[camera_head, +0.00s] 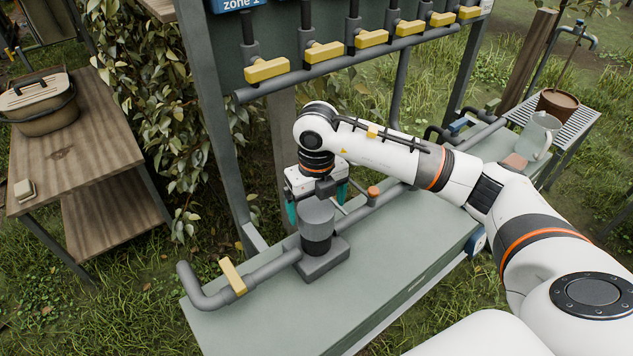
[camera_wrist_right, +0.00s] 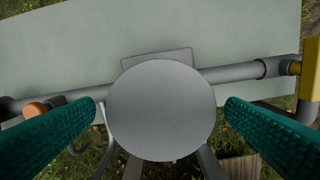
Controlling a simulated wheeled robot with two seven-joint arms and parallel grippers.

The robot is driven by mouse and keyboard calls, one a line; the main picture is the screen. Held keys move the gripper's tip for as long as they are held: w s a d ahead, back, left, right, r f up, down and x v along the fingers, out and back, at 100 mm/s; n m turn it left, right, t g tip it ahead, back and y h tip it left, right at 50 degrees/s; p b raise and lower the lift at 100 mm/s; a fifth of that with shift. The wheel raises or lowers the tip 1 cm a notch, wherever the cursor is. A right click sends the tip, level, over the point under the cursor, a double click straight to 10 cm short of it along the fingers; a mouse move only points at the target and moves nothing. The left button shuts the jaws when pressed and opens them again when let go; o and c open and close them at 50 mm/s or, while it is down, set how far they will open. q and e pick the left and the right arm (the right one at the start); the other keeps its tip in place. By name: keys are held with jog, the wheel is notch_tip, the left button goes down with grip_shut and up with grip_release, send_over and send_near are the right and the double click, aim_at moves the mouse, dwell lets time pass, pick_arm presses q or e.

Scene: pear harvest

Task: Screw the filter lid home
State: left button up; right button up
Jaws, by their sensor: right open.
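The filter lid (camera_head: 317,215) is a grey round cap sitting on top of the dark filter body (camera_head: 317,243), which stands upright on a block on the green bench. In the right wrist view the lid (camera_wrist_right: 161,110) is a plain grey disc in the middle. My right gripper (camera_head: 318,207) is right above the filter, pointing down, with its teal fingers on either side of the lid. In the right wrist view the open fingers (camera_wrist_right: 162,115) show gaps to the disc on both sides. The thread under the lid is hidden. My left gripper is not in view.
A grey pipe with a yellow handle (camera_head: 232,275) and an orange knob (camera_head: 373,193) runs through the filter along the bench (camera_head: 330,320). A row of yellow valve handles (camera_head: 325,53) hangs behind. A clear jug (camera_head: 537,135) and brown pot (camera_head: 557,105) stand right.

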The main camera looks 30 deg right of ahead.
aim_at(316, 209)
jog(key=shift+f, duration=2.05)
jog(key=shift+c, duration=0.2)
jog(key=c, duration=1)
jog(key=m+p, duration=0.2)
jog(key=m, duration=0.2)
jog(key=shift+r+m, duration=0.15)
jog(key=shift+m, duration=0.25)
jog(key=o, duration=1.1)
notch_tip(316, 209, up, 12)
jog(key=shift+f+b, duration=0.1)
jog(key=shift+b, duration=0.7)
